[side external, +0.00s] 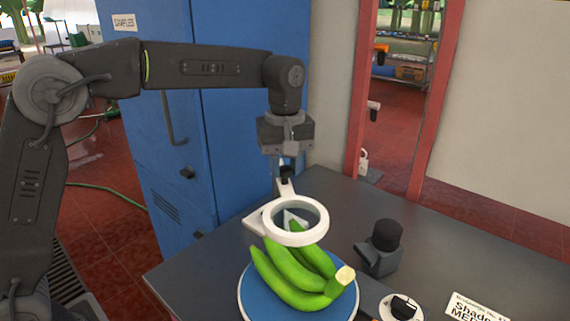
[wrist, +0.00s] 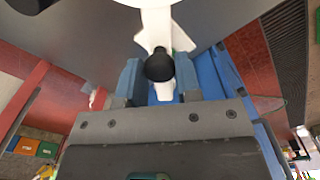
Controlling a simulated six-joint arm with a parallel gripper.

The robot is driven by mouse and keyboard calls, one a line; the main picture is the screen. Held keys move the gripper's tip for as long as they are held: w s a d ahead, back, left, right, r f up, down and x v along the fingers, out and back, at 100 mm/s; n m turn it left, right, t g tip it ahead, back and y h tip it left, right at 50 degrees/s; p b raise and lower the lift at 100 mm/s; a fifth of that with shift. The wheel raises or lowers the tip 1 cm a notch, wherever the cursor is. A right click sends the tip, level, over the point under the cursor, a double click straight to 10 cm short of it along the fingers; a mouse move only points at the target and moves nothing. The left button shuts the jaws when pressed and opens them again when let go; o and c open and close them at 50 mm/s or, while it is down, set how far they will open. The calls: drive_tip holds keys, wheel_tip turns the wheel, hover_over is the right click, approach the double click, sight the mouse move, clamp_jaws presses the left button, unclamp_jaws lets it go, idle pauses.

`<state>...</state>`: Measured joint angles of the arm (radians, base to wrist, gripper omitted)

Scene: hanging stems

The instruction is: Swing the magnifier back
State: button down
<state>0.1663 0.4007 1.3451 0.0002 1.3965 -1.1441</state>
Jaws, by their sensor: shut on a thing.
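The magnifier (side external: 296,239) is a white ring with a lens, held over a bunch of green bananas (side external: 295,283). A white arm runs up from the ring to a dark knob, which also shows in the wrist view (wrist: 160,66). My gripper (side external: 286,177) points down above the ring and is shut on the magnifier at its knob. In the wrist view my gripper's blue fingers (wrist: 159,80) stand on either side of the knob and white arm. The fingertips' exact contact is partly hidden.
The bananas lie on a round blue plate (side external: 250,298) with a pale rim on the dark table (side external: 450,257). A black-topped stand (side external: 381,247), a dial (side external: 403,307) and a printed card (side external: 477,307) are to the right. A blue cabinet (side external: 245,130) stands behind.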

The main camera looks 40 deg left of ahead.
drive_tip(key=a+m, duration=1.2)
drive_tip(key=m, duration=0.7)
drive_tip(key=shift+s+a, duration=0.2)
drive_tip(key=shift+a, duration=0.2)
drive_tip(key=shift+m, duration=0.3)
idle(0.3)
drive_tip(key=c, duration=0.8)
unclamp_jaws()
